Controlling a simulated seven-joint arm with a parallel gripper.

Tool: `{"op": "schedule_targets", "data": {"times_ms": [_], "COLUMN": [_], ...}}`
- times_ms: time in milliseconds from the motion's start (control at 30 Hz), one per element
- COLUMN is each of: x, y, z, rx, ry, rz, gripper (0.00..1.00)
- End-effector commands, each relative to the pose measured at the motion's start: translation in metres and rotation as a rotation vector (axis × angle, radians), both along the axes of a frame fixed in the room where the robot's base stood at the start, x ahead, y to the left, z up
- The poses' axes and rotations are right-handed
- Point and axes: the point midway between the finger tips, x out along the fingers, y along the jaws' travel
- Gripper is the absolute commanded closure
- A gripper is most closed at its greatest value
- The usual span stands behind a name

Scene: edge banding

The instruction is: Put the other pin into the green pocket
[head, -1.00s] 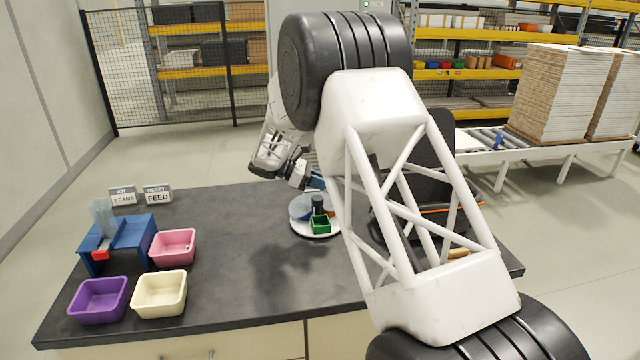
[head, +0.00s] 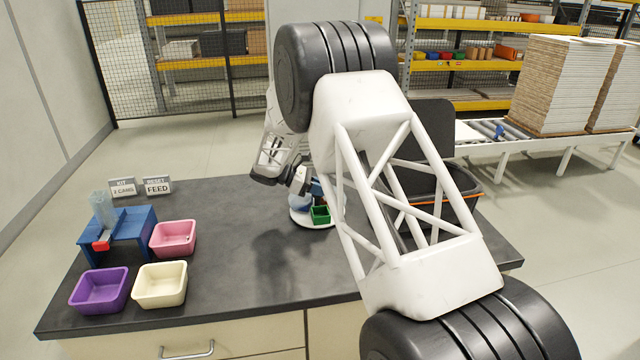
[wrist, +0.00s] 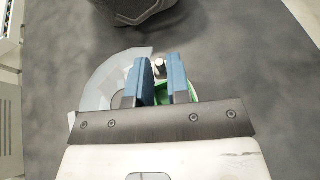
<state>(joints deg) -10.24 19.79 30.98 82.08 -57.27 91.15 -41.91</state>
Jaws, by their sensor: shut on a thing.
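The green pocket (head: 320,214) sits on a round white plate (head: 297,219) near the middle of the bench. My gripper (head: 316,188) is down over the plate, just above and behind the pocket. In the wrist view my blue fingers (wrist: 160,75) stand a small gap apart, shut on a small pale pin (wrist: 158,66) whose end shows between them. Part of the green pocket (wrist: 162,94) shows below and between the fingers. Whether the pin is inside the pocket or above it, I cannot tell. The fingers hide much of the pocket.
A purple bin (head: 99,291), a cream bin (head: 160,285) and a pink bin (head: 173,238) stand at the left beside a blue feeder (head: 120,232). The bench between the bins and plate is clear.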

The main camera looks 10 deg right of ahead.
Motion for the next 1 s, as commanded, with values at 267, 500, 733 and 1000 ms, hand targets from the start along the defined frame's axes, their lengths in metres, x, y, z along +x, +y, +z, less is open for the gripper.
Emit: {"op": "schedule_targets", "data": {"times_ms": [267,500,733,1000], "x": [0.0000,-0.0001,-0.0001,0.0010], "y": [0.0000,0.0000,0.0000,0.0034], "z": [-0.0030,-0.0030,-0.0030,-0.0016], "rx": [0.000,0.000,0.000,0.000], "ry": [-0.001,-0.001,-0.001,-0.001], "rz": [0.000,0.000,0.000,0.001], "gripper": [1.00,0.66,0.53,0.53]}}
